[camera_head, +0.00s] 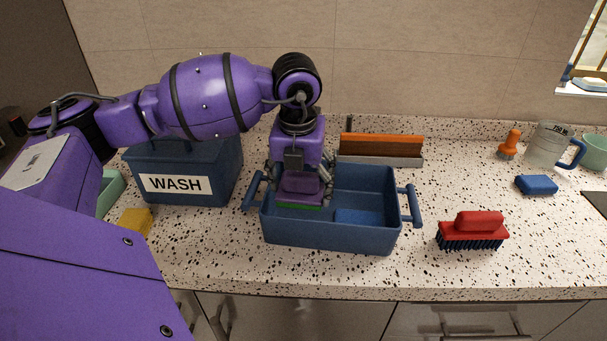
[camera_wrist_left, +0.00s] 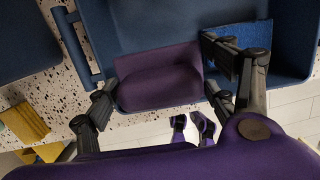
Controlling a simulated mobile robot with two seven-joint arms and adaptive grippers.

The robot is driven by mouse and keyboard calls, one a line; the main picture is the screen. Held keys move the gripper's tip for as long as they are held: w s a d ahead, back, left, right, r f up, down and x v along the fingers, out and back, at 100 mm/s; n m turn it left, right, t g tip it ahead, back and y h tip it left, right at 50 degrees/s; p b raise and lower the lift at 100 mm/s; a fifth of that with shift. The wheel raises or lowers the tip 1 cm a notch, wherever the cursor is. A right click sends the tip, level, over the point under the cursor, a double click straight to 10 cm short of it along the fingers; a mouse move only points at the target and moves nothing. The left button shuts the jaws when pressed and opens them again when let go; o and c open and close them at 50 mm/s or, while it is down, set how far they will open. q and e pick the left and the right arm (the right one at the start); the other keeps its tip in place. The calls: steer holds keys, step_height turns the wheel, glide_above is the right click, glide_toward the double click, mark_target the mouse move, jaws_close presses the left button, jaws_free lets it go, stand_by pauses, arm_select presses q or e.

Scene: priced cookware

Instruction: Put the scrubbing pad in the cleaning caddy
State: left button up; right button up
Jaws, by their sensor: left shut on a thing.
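The scrubbing pad (camera_head: 301,194), a purple block with a green underside, is gripped by my left gripper (camera_head: 301,178). In the left wrist view the pad (camera_wrist_left: 160,78) lies between the two dark fingers of the gripper (camera_wrist_left: 163,92). The cleaning caddy (camera_head: 330,238) is a blue open tub with a bar handle at each end. The pad is over or inside its left part. I cannot tell whether it touches the caddy's floor. A blue pad (camera_head: 358,216) lies in the caddy's right part.
A blue box marked WASH (camera_head: 178,184) stands left of the caddy, with a yellow sponge (camera_head: 135,221) before it. A red brush (camera_head: 473,231), blue sponge (camera_head: 536,185) and clear jug (camera_head: 546,146) are on the right. A brown-and-orange rack (camera_head: 380,150) stands behind.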

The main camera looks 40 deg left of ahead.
arm_select(q)
steer(key=b, duration=0.3)
glide_toward(301, 215)
steer(key=f, duration=0.1)
steer(key=s+d+f, duration=0.1)
steer(key=s+f, duration=0.1)
steer(key=shift+s+d+f, duration=0.15)
steer(key=shift+d+f, duration=0.1)
steer(key=shift+d, duration=0.15)
steer(key=shift+f+b, duration=0.35)
steer(key=shift+f, duration=0.4)
steer(key=o, duration=1.5)
steer(key=shift+o, duration=0.3)
steer(key=shift+r, duration=0.15)
